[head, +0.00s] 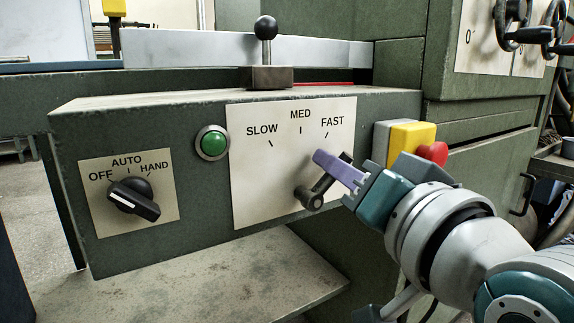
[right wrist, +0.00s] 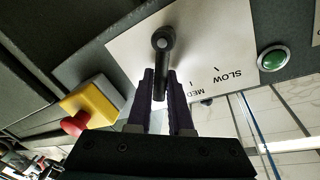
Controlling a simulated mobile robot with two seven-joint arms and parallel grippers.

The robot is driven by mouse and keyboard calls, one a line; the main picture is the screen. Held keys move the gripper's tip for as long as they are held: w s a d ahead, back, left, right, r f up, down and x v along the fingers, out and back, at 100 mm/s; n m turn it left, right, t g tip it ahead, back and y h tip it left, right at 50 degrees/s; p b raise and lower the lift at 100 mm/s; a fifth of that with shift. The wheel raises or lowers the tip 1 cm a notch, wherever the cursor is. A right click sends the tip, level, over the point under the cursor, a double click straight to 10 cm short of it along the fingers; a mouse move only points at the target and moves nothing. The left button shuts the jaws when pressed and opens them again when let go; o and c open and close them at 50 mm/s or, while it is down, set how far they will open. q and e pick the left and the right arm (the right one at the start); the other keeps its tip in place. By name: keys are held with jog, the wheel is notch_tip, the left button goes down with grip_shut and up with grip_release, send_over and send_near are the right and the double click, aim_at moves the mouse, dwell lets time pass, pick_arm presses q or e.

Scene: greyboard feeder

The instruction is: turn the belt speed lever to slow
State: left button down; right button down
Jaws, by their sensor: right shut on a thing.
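The belt speed lever (head: 314,192) is a dark arm with a round hub on a pale plate (head: 262,195) marked SLOW, MED and FAST. It tilts up and right from its hub, on the FAST side. My right gripper (head: 338,168), with purple fingers, is shut on the lever's outer end, which the fingers partly hide. In the right wrist view the lever (right wrist: 161,60) runs from its hub down between the two fingertips (right wrist: 159,80). My left gripper is not in view.
A green button (head: 214,143) and an OFF/AUTO/HAND knob (head: 134,198) are left of the plate. A yellow box (head: 408,138) with a red button (head: 433,153) stands close behind my right gripper. A black ball-topped stick (head: 266,28) rises above the panel.

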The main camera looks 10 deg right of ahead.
dwell(0.4)
jog(key=shift+s+a+r+n+p, duration=0.1)
jog(key=shift+a+r+n+p, duration=0.25)
jog(key=shift+n+p, duration=0.65)
jog(key=n, duration=0.1)
jog(key=n+p, duration=0.1)
jog(key=a+n+t+p, duration=0.1)
jog(key=shift+s+a+n+y, duration=0.1)
jog(key=shift+s+n+y, duration=0.2)
jog(key=shift+y, duration=0.1)
jog(key=n, duration=0.2)
jog(key=a+n, duration=0.1)
jog(key=shift+s+a+f+n+t+y+p, duration=0.1)
jog(key=shift+s+a+n+t+y+p, duration=0.05)
jog(key=shift+n+t+y+p, duration=0.2)
jog(key=shift+s+a+f+n+y, duration=0.15)
jog(key=shift+a+n+y, duration=0.1)
jog(key=shift+n, duration=0.7)
jog(key=shift+s+a+f+n+y, duration=0.1)
jog(key=shift+a+n+y, duration=0.1)
jog(key=shift+n, duration=0.7)
jog(key=c, duration=0.8)
grip_release()
jog(key=shift+a, duration=0.1)
jog(key=shift+c, duration=0.2)
